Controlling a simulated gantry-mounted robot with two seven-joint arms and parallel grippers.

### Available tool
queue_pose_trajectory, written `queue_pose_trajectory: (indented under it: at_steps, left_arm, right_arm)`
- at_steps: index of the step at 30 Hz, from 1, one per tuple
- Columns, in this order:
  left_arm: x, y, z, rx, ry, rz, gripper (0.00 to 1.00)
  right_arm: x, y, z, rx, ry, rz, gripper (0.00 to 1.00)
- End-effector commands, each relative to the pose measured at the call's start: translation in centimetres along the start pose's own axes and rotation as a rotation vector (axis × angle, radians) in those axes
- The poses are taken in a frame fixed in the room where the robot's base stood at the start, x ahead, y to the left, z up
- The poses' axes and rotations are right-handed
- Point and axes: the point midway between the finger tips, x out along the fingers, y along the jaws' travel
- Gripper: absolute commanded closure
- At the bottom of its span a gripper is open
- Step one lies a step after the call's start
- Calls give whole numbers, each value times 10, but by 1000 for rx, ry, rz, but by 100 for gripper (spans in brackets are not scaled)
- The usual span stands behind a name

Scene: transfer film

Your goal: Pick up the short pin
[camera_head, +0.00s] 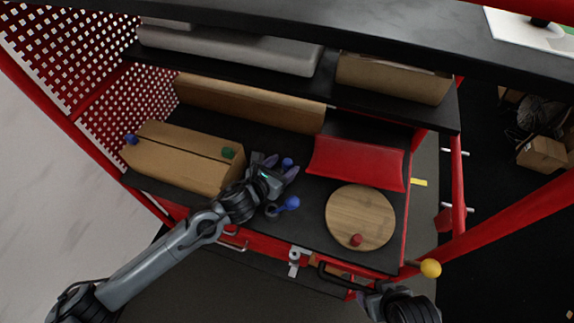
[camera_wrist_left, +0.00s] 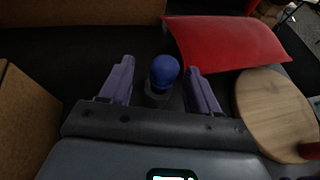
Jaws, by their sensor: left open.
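A blue round-headed pin (camera_head: 287,162) stands on the dark shelf between the cardboard box and the red box. My left gripper (camera_head: 279,167) is open, with its purple-grey fingers on either side of this pin. In the left wrist view the blue head (camera_wrist_left: 165,71) shows between the two spread fingers (camera_wrist_left: 160,85), with a gap on each side. The pin's lower part is dark and mostly hidden, so its length is hard to judge. A second blue-headed piece (camera_head: 289,203) lies beside the gripper, nearer the shelf front. My right gripper (camera_head: 367,291) is low in view; its jaws are unclear.
A cardboard box (camera_head: 180,165) with blue and green knobs on it is at left. A red box (camera_head: 357,160) is at right. A round wooden board (camera_head: 350,210) carries a red piece (camera_head: 355,240). An upper shelf (camera_head: 390,105) overhangs the back.

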Motion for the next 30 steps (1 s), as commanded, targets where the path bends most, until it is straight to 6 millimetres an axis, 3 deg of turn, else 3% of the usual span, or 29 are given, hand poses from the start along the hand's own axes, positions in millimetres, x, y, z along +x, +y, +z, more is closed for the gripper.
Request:
queue_pose_trajectory:
  at_steps: [9,19,30]
  left_arm:
    - [38,-5,-3,-2,0,0,38]
    - [42,-4,-3,0,0,0,38]
    - [42,-4,-3,-1,0,1,93]
  right_arm:
    - [1,-1,0,5,0,-4,35]
    - [1,0,0,0,-1,0,35]
    - [1,2,1,-7,-2,5,35]
